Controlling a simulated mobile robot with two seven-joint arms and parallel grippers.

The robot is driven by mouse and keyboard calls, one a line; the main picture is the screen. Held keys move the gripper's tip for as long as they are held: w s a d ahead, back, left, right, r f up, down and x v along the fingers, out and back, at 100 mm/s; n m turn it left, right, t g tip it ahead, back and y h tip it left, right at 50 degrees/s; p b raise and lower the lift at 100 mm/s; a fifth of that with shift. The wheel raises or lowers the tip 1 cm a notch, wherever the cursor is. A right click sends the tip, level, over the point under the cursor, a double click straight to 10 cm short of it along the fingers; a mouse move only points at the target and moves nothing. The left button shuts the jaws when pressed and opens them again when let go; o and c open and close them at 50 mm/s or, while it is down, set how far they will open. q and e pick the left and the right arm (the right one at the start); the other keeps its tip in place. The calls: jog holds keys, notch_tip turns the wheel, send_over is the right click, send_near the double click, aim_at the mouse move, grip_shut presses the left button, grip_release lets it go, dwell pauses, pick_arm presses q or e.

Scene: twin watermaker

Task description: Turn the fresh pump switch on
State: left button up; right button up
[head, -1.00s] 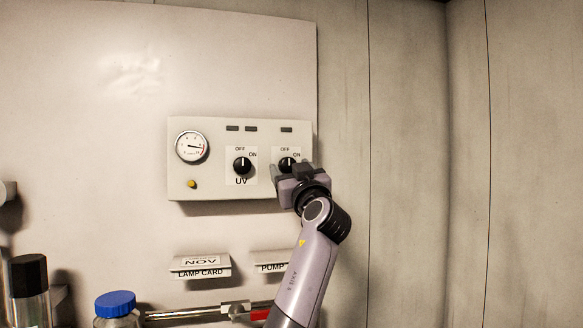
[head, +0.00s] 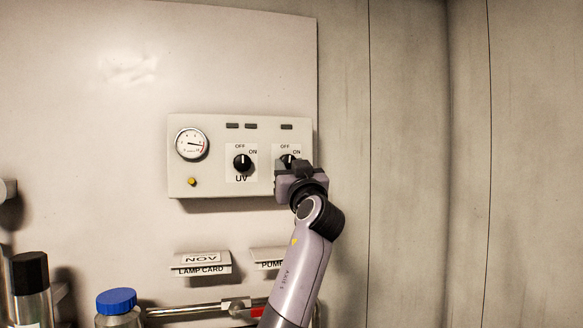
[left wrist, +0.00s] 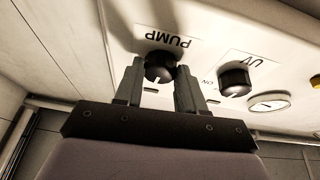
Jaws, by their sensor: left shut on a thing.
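The pump switch (head: 288,160) is a black round knob on the right of a pale control panel (head: 212,187), with OFF and ON marked above it. In the left wrist view the same knob (left wrist: 159,65) sits between the grey fingers, below the upside-down PUMP label. Its white pointer looks turned somewhat from OFF toward the ON side. My left gripper (left wrist: 158,88) is shut on this knob; in the head view the gripper (head: 296,170) covers the knob's lower part. My right gripper is not in view.
The UV knob (head: 242,163) is close by on the left, its pointer at OFF. A gauge (head: 191,144) and a yellow button (head: 192,181) are farther left. Label cards (head: 202,270) and a rail (head: 190,311) are below. The wall on the right is clear.

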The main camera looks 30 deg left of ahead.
pick_arm(q)
jog(key=shift+s+a+r+m+t+h+p, duration=0.1)
jog(key=shift+m+t+h+p, duration=0.45)
jog(key=shift+m, duration=0.65)
jog(key=m+t+h+p, duration=0.1)
jog(key=m+p, duration=0.1)
jog(key=m, duration=0.1)
jog(key=m+h+p, duration=0.1)
jog(key=m+p, duration=0.1)
jog(key=m, duration=0.1)
jog(key=shift+s+a+r+t+h, duration=0.1)
jog(key=shift+s+r+t+h, duration=0.05)
jog(key=shift+t+h, duration=0.2)
jog(key=m+h+p, duration=0.1)
jog(key=m, duration=0.1)
jog(key=shift+m, duration=0.3)
jog(key=shift+s+m+h, duration=0.1)
jog(key=shift+m+h, duration=0.7)
jog(key=shift+m, duration=0.9)
jog(key=shift+a, duration=0.1)
jog(key=o, duration=1.1)
jog(key=shift+c, duration=0.2)
